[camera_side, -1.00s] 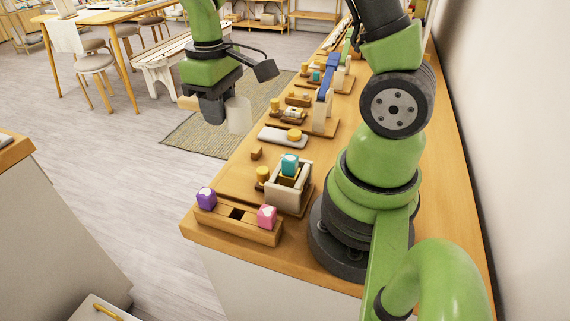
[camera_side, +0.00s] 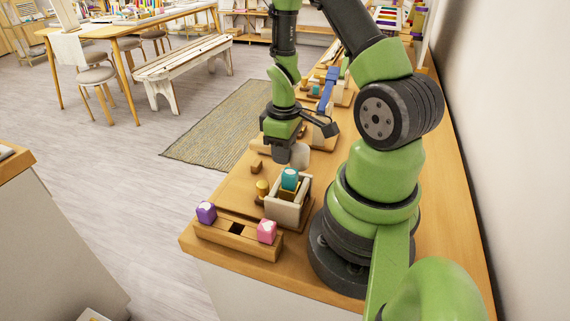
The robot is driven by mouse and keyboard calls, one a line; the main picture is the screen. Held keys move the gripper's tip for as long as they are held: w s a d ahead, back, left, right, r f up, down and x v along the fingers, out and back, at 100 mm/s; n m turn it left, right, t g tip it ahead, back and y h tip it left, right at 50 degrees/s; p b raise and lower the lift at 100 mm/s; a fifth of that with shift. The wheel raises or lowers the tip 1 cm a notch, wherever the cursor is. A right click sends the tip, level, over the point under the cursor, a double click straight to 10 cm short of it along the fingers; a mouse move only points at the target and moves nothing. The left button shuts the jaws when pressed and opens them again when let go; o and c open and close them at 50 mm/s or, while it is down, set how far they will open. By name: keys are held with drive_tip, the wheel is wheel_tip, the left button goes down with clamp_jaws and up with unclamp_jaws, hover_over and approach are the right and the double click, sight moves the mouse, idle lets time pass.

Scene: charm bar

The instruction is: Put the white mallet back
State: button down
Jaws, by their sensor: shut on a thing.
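My gripper (camera_side: 284,153) points down over the wooden counter, behind the box with the teal-topped piece. It is shut on the white mallet (camera_side: 301,156), whose pale rounded end shows at the right side of the jaws. The rest of the mallet is hidden by the gripper. I cannot tell whether the mallet touches anything below it. A wooden block (camera_side: 215,232) at the counter's front corner holds a purple-topped piece (camera_side: 206,212) and a pink-topped piece (camera_side: 267,231), with a dark square opening between them.
A pale open box (camera_side: 283,212) holds a teal-topped piece (camera_side: 290,178). A yellow-topped peg (camera_side: 262,187) and a small brown block (camera_side: 257,166) stand left of it. Blue-topped fixtures (camera_side: 329,88) lie farther back. The counter's left edge is close.

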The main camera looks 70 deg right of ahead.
drive_tip(key=shift+f, duration=1.85)
drive_tip(key=c, duration=0.9)
unclamp_jaws()
drive_tip(key=shift+f, duration=0.1)
